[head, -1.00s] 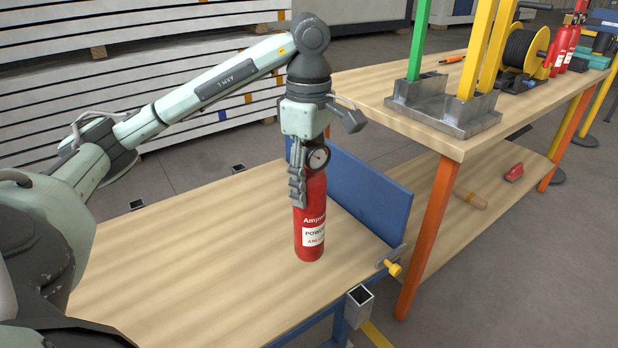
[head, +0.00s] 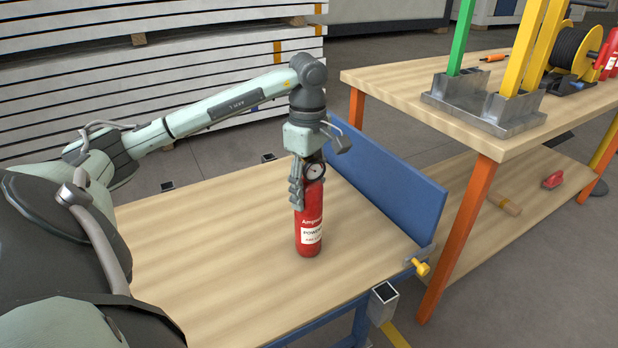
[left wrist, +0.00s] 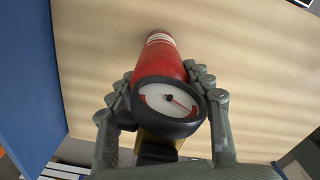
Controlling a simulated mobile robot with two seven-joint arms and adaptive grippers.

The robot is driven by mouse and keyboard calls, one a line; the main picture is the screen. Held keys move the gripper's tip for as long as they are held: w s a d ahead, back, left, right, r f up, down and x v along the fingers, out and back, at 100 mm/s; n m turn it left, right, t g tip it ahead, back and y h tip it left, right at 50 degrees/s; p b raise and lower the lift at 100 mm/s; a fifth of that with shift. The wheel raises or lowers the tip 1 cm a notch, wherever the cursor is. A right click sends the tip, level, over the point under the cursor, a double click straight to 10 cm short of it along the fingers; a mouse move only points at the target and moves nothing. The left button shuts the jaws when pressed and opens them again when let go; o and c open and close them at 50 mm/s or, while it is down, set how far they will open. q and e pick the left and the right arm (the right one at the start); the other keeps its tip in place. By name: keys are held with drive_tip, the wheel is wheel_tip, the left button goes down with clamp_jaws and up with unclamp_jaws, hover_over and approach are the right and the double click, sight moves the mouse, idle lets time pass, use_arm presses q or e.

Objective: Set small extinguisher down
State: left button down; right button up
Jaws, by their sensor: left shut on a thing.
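The small red extinguisher (head: 309,222) stands upright at the wooden table top (head: 210,250), near its blue back panel. I cannot tell whether its base touches the wood. My left gripper (head: 307,188) comes down from above and is shut around its top, by the round gauge. In the left wrist view the extinguisher (left wrist: 160,62) lies between the two grey fingers (left wrist: 165,105), with the gauge facing the camera. My right gripper is not in view.
The blue panel (head: 395,185) edges the table. A yellow knob (head: 422,268) sits at its corner. A workbench (head: 400,80) on the right holds a metal stand, a cable reel (head: 575,50) and red extinguishers. The table's left part is clear.

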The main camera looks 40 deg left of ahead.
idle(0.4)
use_arm(q)
drive_tip(key=c, duration=0.7)
unclamp_jaws()
drive_tip(key=shift+f, duration=0.1)
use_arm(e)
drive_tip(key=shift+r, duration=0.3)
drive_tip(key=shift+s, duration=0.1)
use_arm(q)
drive_tip(key=shift+r, duration=0.4)
wheel_tip(320, 180, up, 7)
drive_tip(key=shift+f, duration=0.1)
wheel_tip(320, 180, up, 4)
drive_tip(key=shift+r+p, duration=0.1)
drive_tip(key=shift+p, duration=0.9)
drive_tip(key=shift+r, duration=0.2)
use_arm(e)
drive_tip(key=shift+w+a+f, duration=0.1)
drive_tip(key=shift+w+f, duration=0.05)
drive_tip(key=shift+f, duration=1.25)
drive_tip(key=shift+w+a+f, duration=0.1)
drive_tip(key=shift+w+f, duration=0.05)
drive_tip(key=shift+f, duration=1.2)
